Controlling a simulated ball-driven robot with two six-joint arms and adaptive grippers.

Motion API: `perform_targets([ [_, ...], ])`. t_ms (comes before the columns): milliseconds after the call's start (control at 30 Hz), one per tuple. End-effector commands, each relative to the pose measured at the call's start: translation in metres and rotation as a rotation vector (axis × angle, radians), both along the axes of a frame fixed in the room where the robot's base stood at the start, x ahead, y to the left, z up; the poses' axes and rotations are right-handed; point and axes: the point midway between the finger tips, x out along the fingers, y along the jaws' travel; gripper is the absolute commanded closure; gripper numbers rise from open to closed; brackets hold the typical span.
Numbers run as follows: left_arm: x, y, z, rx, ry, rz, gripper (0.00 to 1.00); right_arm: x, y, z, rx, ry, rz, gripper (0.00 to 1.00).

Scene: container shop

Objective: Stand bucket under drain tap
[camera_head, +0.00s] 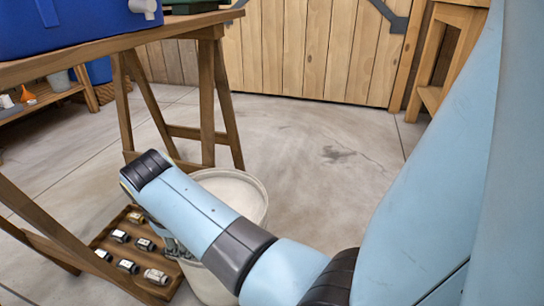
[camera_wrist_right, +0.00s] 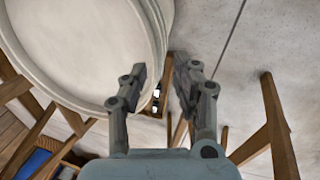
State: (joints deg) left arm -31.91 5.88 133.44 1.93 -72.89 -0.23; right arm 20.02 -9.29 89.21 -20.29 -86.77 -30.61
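The white bucket (camera_head: 252,188) is upright in the lower middle of the head view, right of the trestle table, partly hidden by my right arm. Its base is hidden, so I cannot tell whether it touches the floor. The pale drain tap (camera_head: 143,7) sticks out of the blue container (camera_head: 62,25) on the table, left of and above the bucket. My right gripper (camera_head: 178,249) is at the bucket's near left side, mostly hidden by its wrist. In the wrist view its fingers (camera_wrist_right: 163,88) are apart, close to the rim of the bucket (camera_wrist_right: 85,50). My left gripper is not in view.
The wooden trestle table (camera_head: 120,41) has splayed legs left of the bucket. A wooden tray (camera_head: 162,291) with several metal fittings lies close to my right gripper. Open concrete floor (camera_head: 310,150) extends right and behind. A wooden stand (camera_head: 440,60) is at back right.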

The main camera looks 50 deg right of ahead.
Motion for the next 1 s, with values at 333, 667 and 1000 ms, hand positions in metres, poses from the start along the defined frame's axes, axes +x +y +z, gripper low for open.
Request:
perform_targets([
  [333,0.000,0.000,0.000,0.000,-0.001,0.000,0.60,-0.176,-0.047,-0.013,0.112,-0.102,-0.281,0.71],
  [667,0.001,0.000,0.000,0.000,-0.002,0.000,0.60,-0.269,-0.040,0.037,0.246,-0.153,-0.421,0.71],
  [1000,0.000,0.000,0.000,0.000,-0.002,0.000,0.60,-0.270,-0.039,0.038,0.251,-0.154,-0.426,0.71],
])
